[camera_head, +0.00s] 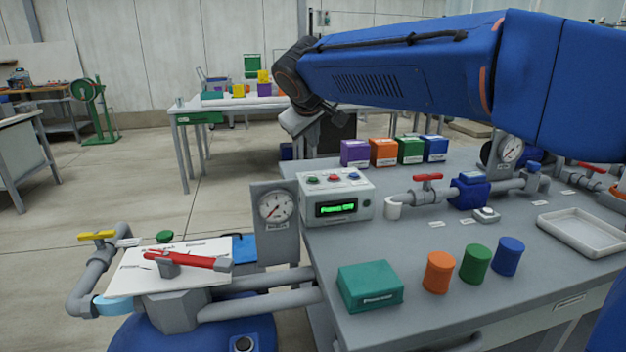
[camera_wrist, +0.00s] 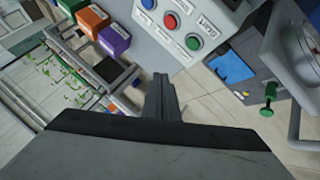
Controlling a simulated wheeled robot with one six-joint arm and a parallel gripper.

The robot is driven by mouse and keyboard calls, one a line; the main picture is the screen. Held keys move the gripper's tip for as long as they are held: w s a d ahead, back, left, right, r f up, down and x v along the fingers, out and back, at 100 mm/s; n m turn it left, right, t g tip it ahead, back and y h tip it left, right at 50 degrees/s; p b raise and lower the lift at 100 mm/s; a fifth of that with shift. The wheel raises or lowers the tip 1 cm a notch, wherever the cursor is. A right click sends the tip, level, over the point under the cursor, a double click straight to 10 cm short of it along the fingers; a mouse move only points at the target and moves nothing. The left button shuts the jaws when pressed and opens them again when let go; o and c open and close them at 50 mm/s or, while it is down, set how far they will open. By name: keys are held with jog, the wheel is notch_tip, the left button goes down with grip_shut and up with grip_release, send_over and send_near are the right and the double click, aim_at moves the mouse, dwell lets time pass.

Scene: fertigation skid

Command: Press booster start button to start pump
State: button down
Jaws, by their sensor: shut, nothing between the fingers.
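A pale control box (camera_head: 349,199) stands at the left edge of the grey table, with a lit green display on its front. Its sloped top carries a green button (camera_head: 313,180), a red button (camera_head: 333,177) and a blue button (camera_head: 353,174). In the wrist view, the green button (camera_wrist: 193,42) has a label beside it that seems to read START. The red button (camera_wrist: 170,20) and blue button (camera_wrist: 147,4) are farther up. My gripper (camera_wrist: 162,78) is shut and empty, below and left of the green button in that view, apart from it. Its fingertips are not clear in the head view.
Purple, orange, green and blue boxes (camera_head: 397,151) stand behind the control box. A gauge panel (camera_head: 274,222) stands left of it. A pipe with a red-handled valve (camera_head: 428,178) and blue pump (camera_head: 468,192) lies right. Coloured cylinders (camera_head: 475,264) and a teal box (camera_head: 369,287) stand in front.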

jog(key=shift+f, duration=3.7)
jog(key=shift+f, duration=0.15)
jog(key=shift+f, duration=0.3)
jog(key=shift+f, duration=0.35)
jog(key=shift+r, duration=0.8)
jog(key=shift+r, duration=0.1)
jog(key=shift+r, duration=2.4)
